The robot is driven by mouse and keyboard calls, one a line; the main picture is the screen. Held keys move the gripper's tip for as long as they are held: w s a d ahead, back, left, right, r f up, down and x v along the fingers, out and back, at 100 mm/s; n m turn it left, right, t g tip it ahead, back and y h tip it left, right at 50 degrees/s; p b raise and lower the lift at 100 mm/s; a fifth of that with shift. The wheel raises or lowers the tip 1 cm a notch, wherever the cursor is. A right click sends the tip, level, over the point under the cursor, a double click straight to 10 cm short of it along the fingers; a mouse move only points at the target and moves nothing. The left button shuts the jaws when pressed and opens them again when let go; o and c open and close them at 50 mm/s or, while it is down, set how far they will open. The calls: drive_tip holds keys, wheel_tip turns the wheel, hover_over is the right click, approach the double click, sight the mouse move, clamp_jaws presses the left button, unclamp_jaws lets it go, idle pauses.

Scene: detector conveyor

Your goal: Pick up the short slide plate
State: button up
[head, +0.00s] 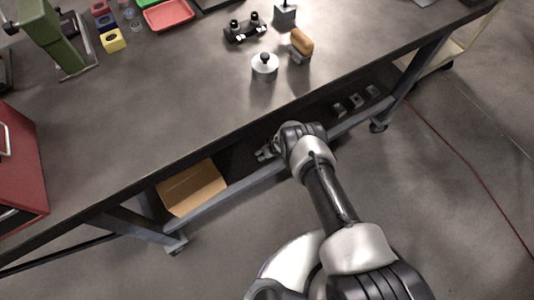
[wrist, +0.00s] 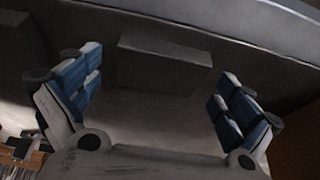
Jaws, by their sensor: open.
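My gripper (head: 264,153) is at the lower shelf, below the front edge of the table, in the head view. In the wrist view my gripper (wrist: 165,110) is open and empty, with its blue-padded fingers wide apart. A dark grey rectangular block or plate (wrist: 165,52) lies beyond the fingertips, between their lines and apart from them. I cannot tell for sure that it is the short slide plate. In the head view I cannot make it out near my gripper.
The table's front edge (head: 215,142) overhangs the shelf. A lidded silver weight (head: 264,68) and a brown-topped block (head: 301,45) stand on the table.

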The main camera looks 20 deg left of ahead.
drive_tip(key=c, duration=1.9)
drive_tip(key=shift+r, duration=0.1)
